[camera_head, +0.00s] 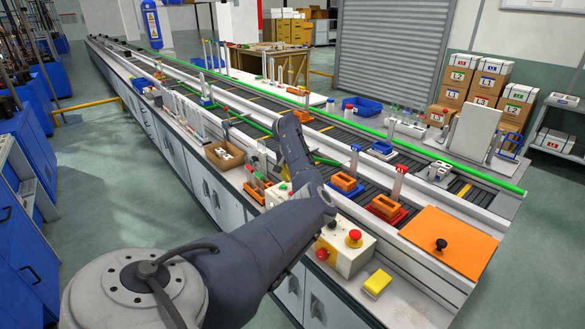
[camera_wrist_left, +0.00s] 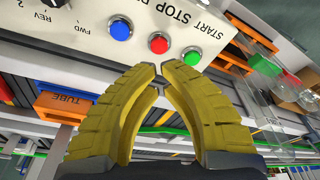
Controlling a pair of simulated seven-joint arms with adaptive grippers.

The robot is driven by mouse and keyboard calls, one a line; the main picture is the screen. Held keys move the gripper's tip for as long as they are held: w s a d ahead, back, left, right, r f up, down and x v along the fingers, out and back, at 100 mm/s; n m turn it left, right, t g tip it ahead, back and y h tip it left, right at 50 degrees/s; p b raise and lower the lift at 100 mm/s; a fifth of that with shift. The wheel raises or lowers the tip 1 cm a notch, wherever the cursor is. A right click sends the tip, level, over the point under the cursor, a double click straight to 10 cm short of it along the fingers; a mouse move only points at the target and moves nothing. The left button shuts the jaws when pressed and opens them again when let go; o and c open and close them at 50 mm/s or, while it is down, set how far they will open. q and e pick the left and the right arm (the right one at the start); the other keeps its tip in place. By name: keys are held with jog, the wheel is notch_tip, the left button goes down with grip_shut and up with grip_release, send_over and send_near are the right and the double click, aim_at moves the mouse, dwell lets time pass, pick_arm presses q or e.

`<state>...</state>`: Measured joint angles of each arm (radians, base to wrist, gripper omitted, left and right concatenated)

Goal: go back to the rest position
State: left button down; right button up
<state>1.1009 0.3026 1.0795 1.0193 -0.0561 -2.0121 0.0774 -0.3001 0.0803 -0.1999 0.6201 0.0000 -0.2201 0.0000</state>
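My left arm reaches in from the lower left of the head view over the near edge of the conveyor bench. Its gripper is not clearly seen there, as the arm covers it. In the left wrist view my left gripper (camera_wrist_left: 160,68) shows two yellow ribbed fingers curved inward, their tips nearly touching and nothing held between them. Just beyond the tips is a pale control box (camera_wrist_left: 185,15) with a blue button (camera_wrist_left: 120,28), a red button (camera_wrist_left: 158,43) and a green button (camera_wrist_left: 192,55). I cannot tell any contact with it. My right gripper is in neither view.
In the head view a box with red knobs (camera_head: 345,245), a yellow block (camera_head: 377,283) and an orange plate (camera_head: 450,241) stand right of my arm. A cardboard box (camera_head: 223,155) stands to its left. The wrist view shows an orange tube block (camera_wrist_left: 62,104) and clear glassware (camera_wrist_left: 285,82).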

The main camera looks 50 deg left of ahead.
pick_arm(q)
jog(key=shift+r, duration=0.55)
